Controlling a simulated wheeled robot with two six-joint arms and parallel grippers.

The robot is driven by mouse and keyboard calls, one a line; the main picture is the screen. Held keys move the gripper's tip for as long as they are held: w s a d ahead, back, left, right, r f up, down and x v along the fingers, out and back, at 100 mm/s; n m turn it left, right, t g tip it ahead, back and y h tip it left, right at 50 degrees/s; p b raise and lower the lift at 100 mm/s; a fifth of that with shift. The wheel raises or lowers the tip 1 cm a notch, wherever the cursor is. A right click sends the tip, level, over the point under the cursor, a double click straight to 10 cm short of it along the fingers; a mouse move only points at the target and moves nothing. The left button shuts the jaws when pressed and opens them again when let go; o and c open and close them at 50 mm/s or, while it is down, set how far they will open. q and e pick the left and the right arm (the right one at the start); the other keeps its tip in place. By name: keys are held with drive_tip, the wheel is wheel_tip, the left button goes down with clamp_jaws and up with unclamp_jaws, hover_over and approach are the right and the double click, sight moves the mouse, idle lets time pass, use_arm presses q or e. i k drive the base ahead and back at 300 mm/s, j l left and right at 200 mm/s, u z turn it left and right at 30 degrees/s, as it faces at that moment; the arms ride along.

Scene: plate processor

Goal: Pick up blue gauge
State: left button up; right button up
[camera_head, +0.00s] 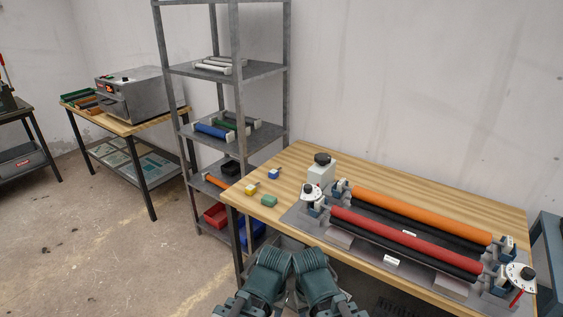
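The blue gauge (273,174) is a small blue block with a pale part, lying on the wooden table (300,158) near its left side. A similar yellow gauge (251,189) and a green gauge (269,201) lie close by, nearer the table's left front corner. My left gripper (267,273) and my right gripper (315,275) appear as dark teal ridged shapes side by side at the bottom middle, in front of the table edge. Both are apart from the gauges. Their fingertips cannot be made out, and no held thing shows.
A roller machine (340,237) with orange and red rollers fills the table's right part. A grey metal shelf (236,70) with rollers and bins stands close behind the table's left end. Floor at left is open.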

sight(273, 174)
drive_tip(key=i+j+z, duration=0.1)
drive_tip(key=i+j, duration=0.2)
drive_tip(key=i+j+z, duration=0.15)
drive_tip(key=j, duration=0.25)
drive_tip(key=i+j+z, duration=0.1)
drive_tip(key=i+j, duration=0.25)
drive_tip(key=i+j+z, duration=0.15)
drive_tip(key=j, duration=0.25)
drive_tip(key=i+j+z, duration=0.1)
drive_tip(key=i+j, duration=0.2)
drive_tip(key=j, duration=0.15)
